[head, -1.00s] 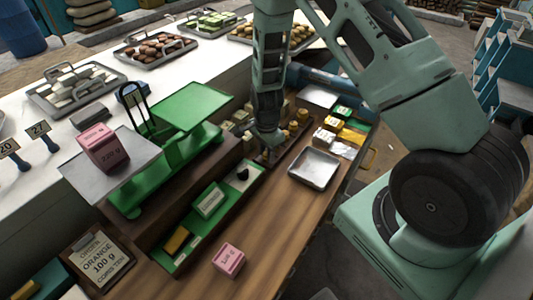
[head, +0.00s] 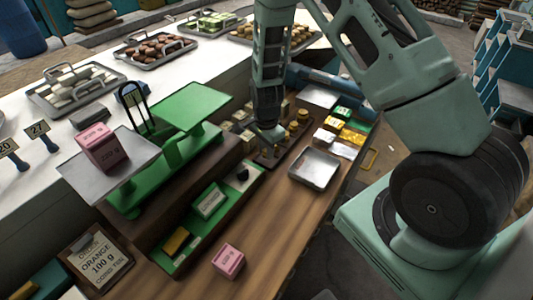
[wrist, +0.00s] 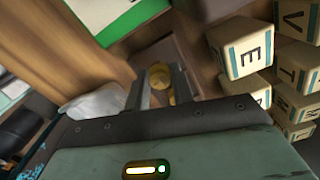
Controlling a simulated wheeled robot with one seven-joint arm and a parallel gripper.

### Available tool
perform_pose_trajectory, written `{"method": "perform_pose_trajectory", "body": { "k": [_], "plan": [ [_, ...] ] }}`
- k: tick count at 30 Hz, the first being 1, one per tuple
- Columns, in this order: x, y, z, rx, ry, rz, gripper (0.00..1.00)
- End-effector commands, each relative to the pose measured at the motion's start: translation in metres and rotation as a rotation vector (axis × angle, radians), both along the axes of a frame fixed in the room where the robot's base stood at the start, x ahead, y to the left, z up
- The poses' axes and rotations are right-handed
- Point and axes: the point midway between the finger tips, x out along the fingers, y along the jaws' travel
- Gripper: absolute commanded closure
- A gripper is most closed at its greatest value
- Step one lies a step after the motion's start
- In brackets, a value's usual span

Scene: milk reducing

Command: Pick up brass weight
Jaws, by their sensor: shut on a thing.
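Several brass weights (head: 303,115) stand in a dark wooden holder on the wooden counter in the head view. My gripper (head: 268,143) is just above the near left part of this holder, pointing down. In the wrist view my gripper (wrist: 163,82) is shut on a brass weight (wrist: 159,74), which shows as a small gold shape between the two grey fingers. Its lower part and exact size are hidden. In the head view the held weight is too small to make out at the fingertips.
A green balance scale (head: 165,160) with a pink block (head: 101,147) on its left pan stands left of my gripper. Lettered cubes (wrist: 245,50) are close beside my fingers. A metal tray (head: 314,169) lies at right. Bare counter (head: 262,215) extends toward the front.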

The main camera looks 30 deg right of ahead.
Motion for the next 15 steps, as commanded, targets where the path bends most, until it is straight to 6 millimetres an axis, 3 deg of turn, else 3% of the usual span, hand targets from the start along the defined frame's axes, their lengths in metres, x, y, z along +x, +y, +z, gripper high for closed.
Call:
{"method": "perform_pose_trajectory", "body": {
  "k": [15],
  "plan": [
    [0.001,0.001,0.108,0.001,-0.006,0.002,1.00]
  ]
}}
